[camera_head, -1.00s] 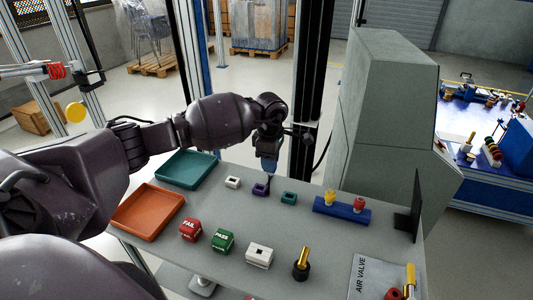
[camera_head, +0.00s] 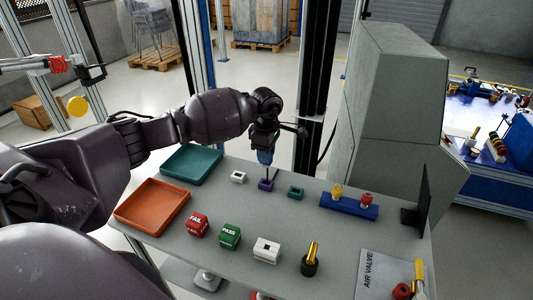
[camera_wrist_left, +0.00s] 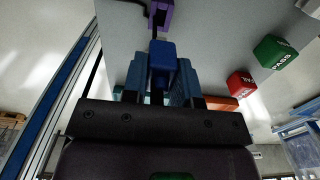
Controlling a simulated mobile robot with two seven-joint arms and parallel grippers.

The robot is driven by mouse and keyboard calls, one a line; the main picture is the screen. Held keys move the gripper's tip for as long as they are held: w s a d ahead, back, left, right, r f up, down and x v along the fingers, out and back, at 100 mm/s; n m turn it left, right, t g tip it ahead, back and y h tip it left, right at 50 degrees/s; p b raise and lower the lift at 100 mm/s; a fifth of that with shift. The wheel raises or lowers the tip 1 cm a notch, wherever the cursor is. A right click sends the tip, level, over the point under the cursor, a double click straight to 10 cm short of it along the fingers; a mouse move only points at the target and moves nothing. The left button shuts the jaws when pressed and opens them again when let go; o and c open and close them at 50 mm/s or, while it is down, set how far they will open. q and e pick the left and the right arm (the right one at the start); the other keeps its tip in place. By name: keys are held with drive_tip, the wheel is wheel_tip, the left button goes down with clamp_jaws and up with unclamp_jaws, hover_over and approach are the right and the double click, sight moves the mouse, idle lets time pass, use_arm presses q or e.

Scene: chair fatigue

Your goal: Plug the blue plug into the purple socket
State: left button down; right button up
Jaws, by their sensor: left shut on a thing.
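The purple socket (camera_head: 266,185) sits on the grey table between a white and a teal socket. It also shows at the top of the left wrist view (camera_wrist_left: 164,14). My left gripper (camera_head: 266,160) is above the purple socket, pointing down. It is shut on the blue plug (camera_wrist_left: 162,58), which stands out between the blue fingers in the left wrist view. A thin dark pin reaches from the plug toward the socket. I cannot tell whether it touches or enters the opening. My right gripper is not in view.
A white socket (camera_head: 238,177) and a teal socket (camera_head: 296,193) flank the purple one. Teal (camera_head: 191,180) and orange trays (camera_head: 178,193) lie left. Red FAIL (camera_head: 197,225) and green PASS (camera_head: 229,237) blocks stand in front. A blue rack (camera_head: 348,206) is at right.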

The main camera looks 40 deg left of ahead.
sight(266, 166)
use_arm(q)
drive_tip(key=shift+f+b, duration=0.7)
drive_tip(key=shift+f, duration=0.75)
drive_tip(key=shift+f+b, duration=0.3)
drive_tip(key=shift+f, duration=0.9)
drive_tip(key=shift+f+b, duration=0.15)
drive_tip(key=shift+b, duration=0.2)
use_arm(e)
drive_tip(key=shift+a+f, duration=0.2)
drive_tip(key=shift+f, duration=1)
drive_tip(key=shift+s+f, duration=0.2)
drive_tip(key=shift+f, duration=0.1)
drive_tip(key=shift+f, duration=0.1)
